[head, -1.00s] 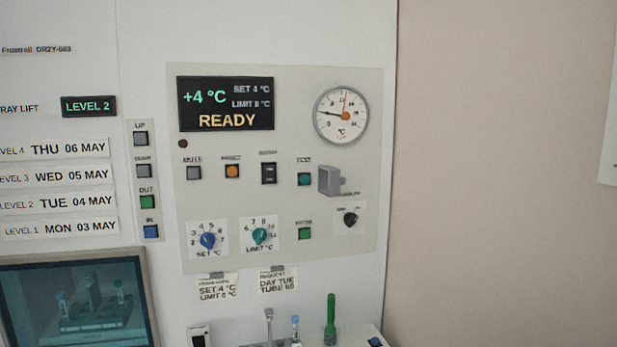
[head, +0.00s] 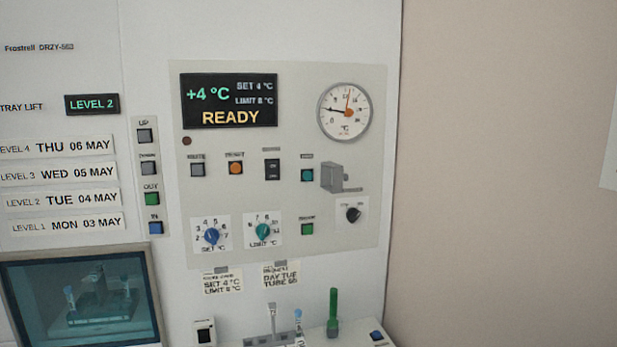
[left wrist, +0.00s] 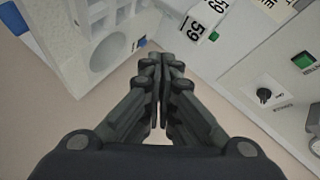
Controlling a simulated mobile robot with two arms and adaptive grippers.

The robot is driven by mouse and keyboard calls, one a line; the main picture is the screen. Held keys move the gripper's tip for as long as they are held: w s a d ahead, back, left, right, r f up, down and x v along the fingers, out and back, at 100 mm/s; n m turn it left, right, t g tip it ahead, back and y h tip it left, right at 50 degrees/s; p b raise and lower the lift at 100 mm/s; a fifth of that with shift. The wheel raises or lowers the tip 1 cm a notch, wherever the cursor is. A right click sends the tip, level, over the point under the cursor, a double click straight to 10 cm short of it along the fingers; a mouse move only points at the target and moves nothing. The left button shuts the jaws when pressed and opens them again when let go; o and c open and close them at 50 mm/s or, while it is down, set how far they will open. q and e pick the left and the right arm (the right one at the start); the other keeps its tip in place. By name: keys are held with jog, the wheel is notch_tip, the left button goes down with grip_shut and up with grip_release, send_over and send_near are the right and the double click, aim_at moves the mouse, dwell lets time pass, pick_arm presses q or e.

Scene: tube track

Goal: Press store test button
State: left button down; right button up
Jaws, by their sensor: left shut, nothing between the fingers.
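The store's control panel (head: 290,200) is at the middle of the head view. Its teal test button (head: 307,175) sits right of the black switch and left of a grey bracket (head: 338,177); its label is blurred now. The display (head: 229,101) reads +4 °C, SET 4 °C, LIMIT 8 °C and READY. My left gripper (left wrist: 161,62) shows only in the left wrist view, shut and empty, apart from the panel. That view also shows the green button (left wrist: 303,60) and the small black knob (left wrist: 264,95). My right gripper is in neither view.
Below the panel a ledge holds a rack with tubes (head: 270,338) and a green tube (head: 333,312). The gauge (head: 344,110) is at the panel's upper right. Tray lift buttons (head: 149,180) are to the left.

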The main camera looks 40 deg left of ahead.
aim_at(308, 176)
pick_arm(q)
jog(key=w+a+r+m+t, duration=0.3)
jog(key=r, duration=0.8)
jog(key=w+a+r+m+t, duration=0.3)
jog(key=w+r+m, duration=0.1)
jog(key=r, duration=0.7)
jog(key=w+a+r+m+t, duration=0.2)
jog(key=w+r+m+t, duration=0.1)
jog(key=r, duration=0.8)
jog(key=shift+w+a+r+m, duration=0.2)
jog(key=shift+a+m, duration=0.1)
jog(key=shift+a, duration=0.1)
jog(key=shift+w+a+b, duration=0.4)
jog(key=shift+w+a, duration=1.05)
jog(key=shift+a, duration=0.25)
jog(key=shift+w+a+b, duration=0.35)
jog(key=shift+w+a, duration=1.1)
jog(key=shift+a, duration=0.2)
jog(key=shift+w+a, duration=0.25)
jog(key=shift+a, duration=0.05)
